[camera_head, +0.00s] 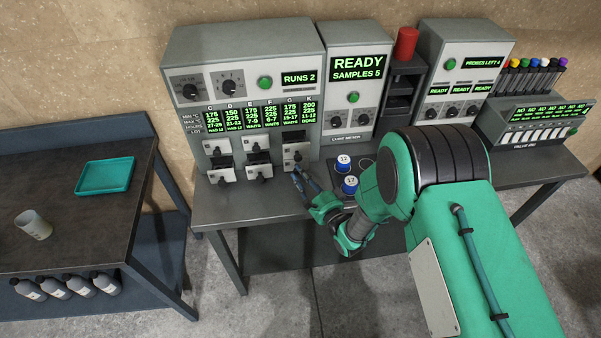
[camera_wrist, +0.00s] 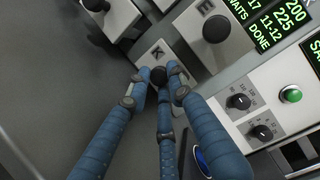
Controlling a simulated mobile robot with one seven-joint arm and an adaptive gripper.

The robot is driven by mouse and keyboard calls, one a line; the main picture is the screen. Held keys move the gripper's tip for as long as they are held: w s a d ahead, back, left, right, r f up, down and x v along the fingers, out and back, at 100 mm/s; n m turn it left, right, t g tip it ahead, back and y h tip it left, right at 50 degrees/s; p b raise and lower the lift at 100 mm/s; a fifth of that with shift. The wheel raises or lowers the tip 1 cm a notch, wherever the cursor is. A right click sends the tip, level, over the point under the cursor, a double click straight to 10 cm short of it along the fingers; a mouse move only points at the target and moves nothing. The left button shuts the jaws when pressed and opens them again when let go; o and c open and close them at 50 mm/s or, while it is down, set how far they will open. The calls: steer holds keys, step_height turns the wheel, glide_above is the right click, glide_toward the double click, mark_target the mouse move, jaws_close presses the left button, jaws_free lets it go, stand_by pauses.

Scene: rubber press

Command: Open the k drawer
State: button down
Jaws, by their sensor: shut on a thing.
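The k drawer (camera_wrist: 156,52) shows in the wrist view as a pale front with a "K" label, under another drawer with a dark knob. Its dark round knob (camera_wrist: 178,72) is between the blue fingers of my gripper (camera_wrist: 163,78). My gripper is shut on this knob, and the fingertips hide part of it and of the front. I cannot tell whether the drawer stands out from the cabinet. In the head view my gripper (camera_head: 299,178) is at the lower right of the drawer cabinet (camera_head: 245,50), whose K column display reads "DONE".
A samples machine (camera_head: 354,65) stands right of the cabinet. Two blue-topped pots, 12 (camera_head: 343,163) and 17 (camera_head: 350,184), stand close to the right of my gripper. A left table holds a teal tray (camera_head: 104,175) and a cup (camera_head: 34,225). The bench's front left is clear.

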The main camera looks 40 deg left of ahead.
steer(key=c, duration=1.5)
jaws_free()
steer(key=shift+c, duration=0.2)
steer(key=v, duration=1.2)
steer(key=shift+f, duration=0.1)
